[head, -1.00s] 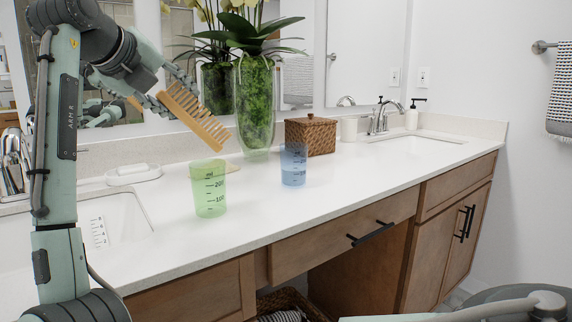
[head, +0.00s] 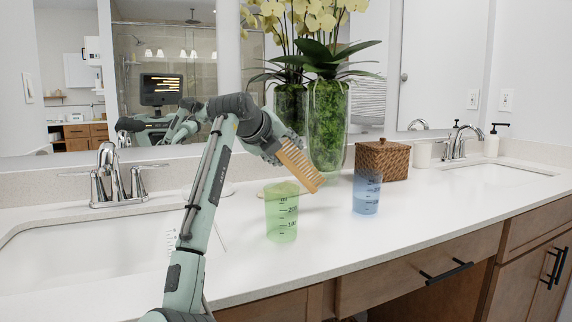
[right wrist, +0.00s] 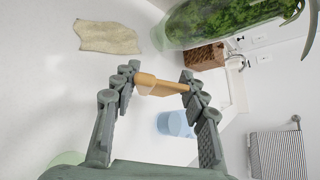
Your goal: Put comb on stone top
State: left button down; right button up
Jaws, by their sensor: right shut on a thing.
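The comb (head: 300,165) is wooden and tan, with a row of teeth, and slants down to the right. My right gripper (head: 275,146) is shut on it. In the right wrist view the comb (right wrist: 160,86) lies across between the two fingers of my right gripper (right wrist: 158,84). The white stone top (head: 390,238) runs under it, along the wall. The comb is over the stone top, behind and right of the green cup; I cannot tell whether its lower end touches. My left gripper is not in view.
A green measuring cup (head: 282,222) and a blue one (head: 367,198) stand near the comb. A glass vase (head: 328,130) with orchids and a wicker box (head: 382,160) are behind. A sink (head: 80,255) is at left. A beige flat piece (right wrist: 108,37) lies nearby. The counter's front right is clear.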

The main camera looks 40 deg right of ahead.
aim_at(286, 165)
notch_tip(286, 165, down, 3)
jog(key=shift+r, duration=0.1)
jog(key=shift+f, duration=0.25)
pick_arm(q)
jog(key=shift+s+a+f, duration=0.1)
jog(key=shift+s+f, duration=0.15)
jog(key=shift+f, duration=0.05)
pick_arm(e)
jog(key=o, duration=0.5)
jog(key=shift+f, duration=0.1)
jog(key=o, duration=0.4)
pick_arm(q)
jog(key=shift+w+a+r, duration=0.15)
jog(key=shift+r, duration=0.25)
